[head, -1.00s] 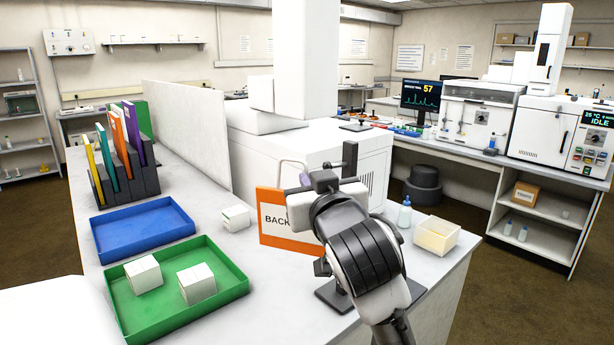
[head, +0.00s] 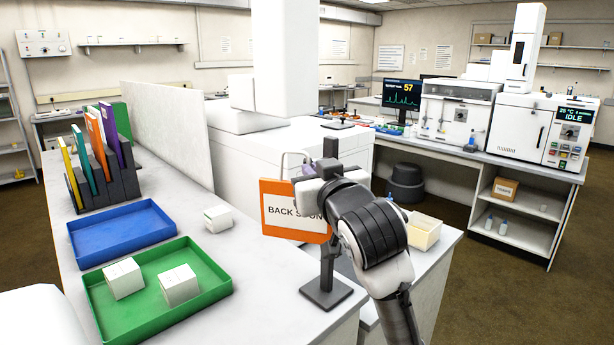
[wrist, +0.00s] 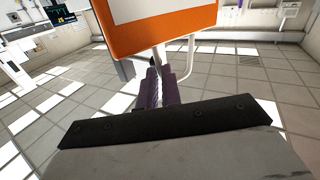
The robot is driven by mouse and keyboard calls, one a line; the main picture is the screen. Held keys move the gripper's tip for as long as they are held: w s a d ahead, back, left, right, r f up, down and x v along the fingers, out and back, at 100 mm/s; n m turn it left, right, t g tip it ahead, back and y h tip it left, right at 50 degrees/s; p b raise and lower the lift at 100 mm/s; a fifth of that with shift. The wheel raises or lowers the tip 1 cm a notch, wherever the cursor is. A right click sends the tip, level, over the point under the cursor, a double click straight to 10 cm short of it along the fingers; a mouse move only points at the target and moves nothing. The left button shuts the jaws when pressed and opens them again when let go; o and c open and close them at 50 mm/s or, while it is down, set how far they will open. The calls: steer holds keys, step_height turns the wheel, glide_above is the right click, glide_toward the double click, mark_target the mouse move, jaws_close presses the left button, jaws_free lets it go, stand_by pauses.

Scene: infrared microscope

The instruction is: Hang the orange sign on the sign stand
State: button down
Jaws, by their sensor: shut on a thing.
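The orange sign (head: 296,233), with a white panel reading "BACK SOON", hangs upright by its wire loop (head: 284,157). My gripper (head: 308,170) is shut on it near its top edge, with the arm covering the sign's right side. In the wrist view the purple fingertips (wrist: 162,86) are close together beside the wire, below the sign's orange face (wrist: 165,28). The sign stand (head: 327,292) has a dark square base on the bench and a post rising behind the sign.
A green tray (head: 215,292) with two white boxes and a blue tray (head: 90,250) lie at the left. A small white box (head: 218,218) is left of the sign. A cream open box (head: 425,236) is right of my arm. A large white instrument (head: 260,165) stands behind.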

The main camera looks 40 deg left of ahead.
steer(key=w+f+b, duration=0.1)
steer(key=w, duration=0.4)
steer(key=shift+w+d+f, duration=0.25)
steer(key=shift+w+f, duration=0.15)
stand_by(0.3)
stand_by(0.5)
steer(key=c, duration=1.5)
jaws_free()
steer(key=b+v, duration=0.3)
steer(key=v, duration=1.1)
steer(key=shift+b, duration=0.35)
steer(key=shift+a, duration=0.2)
